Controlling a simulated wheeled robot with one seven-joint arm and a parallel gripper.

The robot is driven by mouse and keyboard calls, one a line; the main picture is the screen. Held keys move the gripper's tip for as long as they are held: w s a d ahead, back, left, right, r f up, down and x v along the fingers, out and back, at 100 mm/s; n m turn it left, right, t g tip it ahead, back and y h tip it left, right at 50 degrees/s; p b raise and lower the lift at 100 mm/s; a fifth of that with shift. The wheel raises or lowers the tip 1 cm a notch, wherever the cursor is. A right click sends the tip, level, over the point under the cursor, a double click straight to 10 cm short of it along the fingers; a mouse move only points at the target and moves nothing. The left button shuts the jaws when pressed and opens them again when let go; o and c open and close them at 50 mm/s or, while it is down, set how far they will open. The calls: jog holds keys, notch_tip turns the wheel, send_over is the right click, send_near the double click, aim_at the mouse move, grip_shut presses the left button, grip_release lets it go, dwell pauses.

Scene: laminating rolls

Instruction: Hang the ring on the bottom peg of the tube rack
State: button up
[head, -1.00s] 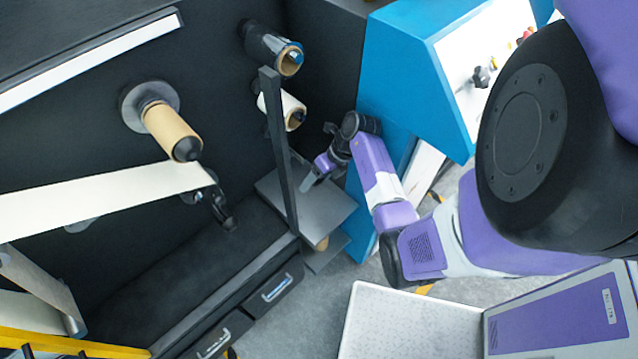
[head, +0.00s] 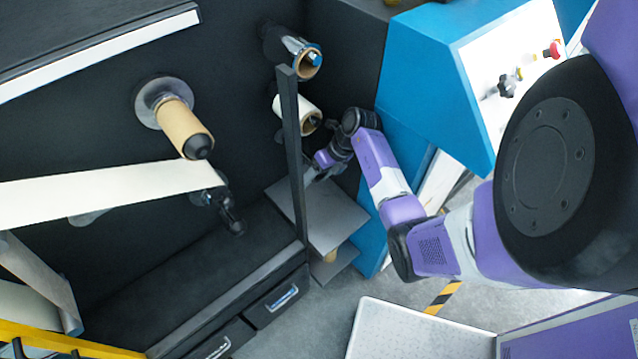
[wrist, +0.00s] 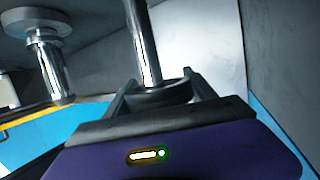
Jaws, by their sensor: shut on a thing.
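My gripper (wrist: 160,94) is shut on a dark ring (wrist: 165,97), which sits between its two fingers in the wrist view. A chrome peg (wrist: 146,45) comes down to the ring and meets it in the picture. I cannot tell whether it passes through the ring's hole. A second chrome peg (wrist: 52,68) with a round flange stands to the left, apart from the gripper. In the head view my gripper (head: 314,172) is small, beside a dark upright post (head: 292,150) and below a white roll (head: 300,113). The ring cannot be made out there.
A grey shelf plate (head: 335,222) lies below my gripper. A brown roll (head: 180,127) and a cream web (head: 100,193) are at left. Open floor (head: 400,285) lies at lower right.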

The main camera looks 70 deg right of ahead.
jog(key=shift+w+d+r+b, duration=0.1)
jog(key=shift+w+d+b, duration=0.2)
jog(key=shift+w, duration=0.2)
jog(key=shift+w+d+r+b, duration=0.1)
jog(key=shift+w+d+b, duration=0.15)
jog(key=shift+w, duration=0.2)
jog(key=shift+f, duration=0.2)
jog(key=o, duration=1.5)
jog(key=shift+c, duration=0.2)
jog(key=shift+w+f+b, duration=0.1)
jog(key=shift+b, duration=0.5)
